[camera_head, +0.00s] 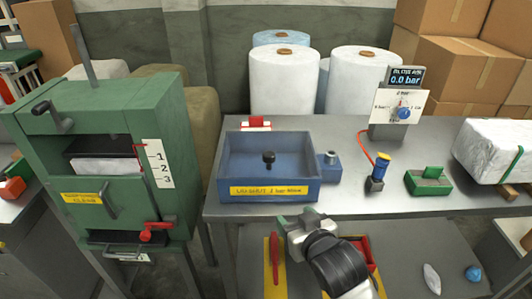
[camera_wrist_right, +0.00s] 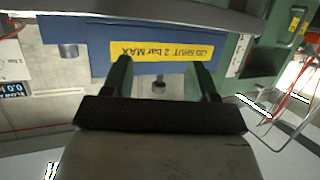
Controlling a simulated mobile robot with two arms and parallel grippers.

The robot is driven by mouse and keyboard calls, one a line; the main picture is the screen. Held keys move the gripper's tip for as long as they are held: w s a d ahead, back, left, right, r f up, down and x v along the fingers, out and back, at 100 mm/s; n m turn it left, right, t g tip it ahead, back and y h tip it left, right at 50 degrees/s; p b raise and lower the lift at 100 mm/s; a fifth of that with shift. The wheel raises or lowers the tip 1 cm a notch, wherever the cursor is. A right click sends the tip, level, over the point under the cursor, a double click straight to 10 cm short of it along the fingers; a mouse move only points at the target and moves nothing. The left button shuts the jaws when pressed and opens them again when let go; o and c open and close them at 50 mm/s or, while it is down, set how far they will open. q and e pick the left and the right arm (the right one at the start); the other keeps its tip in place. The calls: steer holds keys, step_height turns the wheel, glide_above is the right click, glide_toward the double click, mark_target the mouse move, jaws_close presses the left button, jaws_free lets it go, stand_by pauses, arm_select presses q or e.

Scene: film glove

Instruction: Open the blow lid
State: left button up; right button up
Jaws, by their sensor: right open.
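The blue box (camera_head: 236,190) sits on the grey bench, with a black knob (camera_head: 268,159) standing up from its recessed top. Its yellow label (camera_head: 268,190) seems to read "LID SHUT 2 bar MAX". My right gripper (camera_head: 295,223) is in front of and below the box's front edge, apart from the knob. In the right wrist view my right gripper (camera_wrist_right: 162,75) is open and empty. The blue box (camera_wrist_right: 85,32) and its label (camera_wrist_right: 163,53) show beyond the fingers, upside down. My left gripper is not in view.
A gauge stand (camera_head: 389,110) reads 0.0 bar, with a red hose to a blue-and-yellow fitting (camera_head: 378,172). A green cabinet (camera_head: 115,150) stands close on the left.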

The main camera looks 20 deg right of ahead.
mark_target(267, 153)
steer(key=w+a+r+t, duration=0.1)
steer(key=w+r+t, duration=0.35)
steer(key=r, duration=0.35)
steer(key=shift+g+y, duration=0.35)
steer(key=shift+y, duration=0.25)
steer(key=w, duration=0.3)
steer(key=w+a, duration=0.1)
steer(key=w, duration=0.3)
steer(key=w+p, duration=0.1)
steer(key=w, duration=0.2)
steer(key=shift+w+a+f, duration=0.15)
steer(key=shift+w+a, duration=0.05)
steer(key=shift+w, duration=0.2)
jaws_close()
